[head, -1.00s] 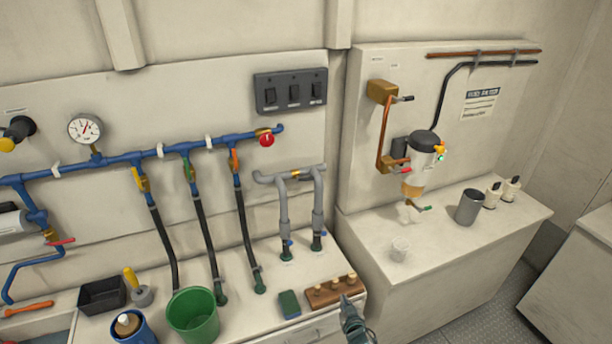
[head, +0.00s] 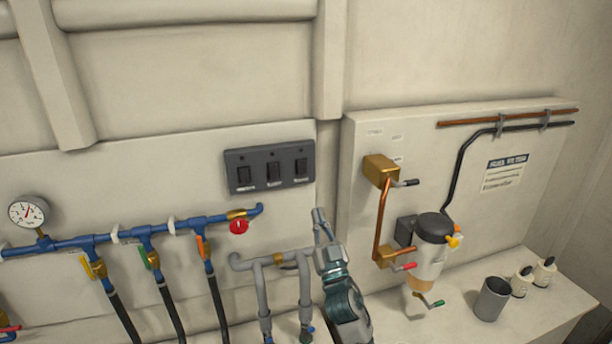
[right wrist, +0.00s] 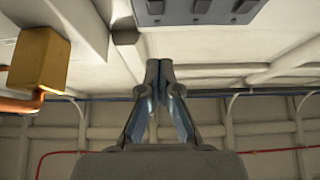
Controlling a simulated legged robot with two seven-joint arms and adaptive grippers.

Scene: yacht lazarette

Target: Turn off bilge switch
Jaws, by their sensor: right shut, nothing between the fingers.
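A dark grey switch panel (head: 270,166) with three rocker switches is fixed to the wall in the head view, upper middle. Its labels are too small to read, so I cannot tell which switch is the bilge one. My right gripper (head: 320,217) is shut and empty, pointing up, below and right of the panel and apart from it. In the right wrist view the shut fingertips (right wrist: 159,62) lie below the panel (right wrist: 197,10), which shows at the top edge. My left gripper is not in view.
A blue pipe (head: 190,223) with a red knob (head: 239,227) runs below the panel. Grey pipes (head: 272,259) stand left of my right arm. A brass block (head: 380,169) and a filter bowl (head: 432,247) are on the right panel. The wall above is bare.

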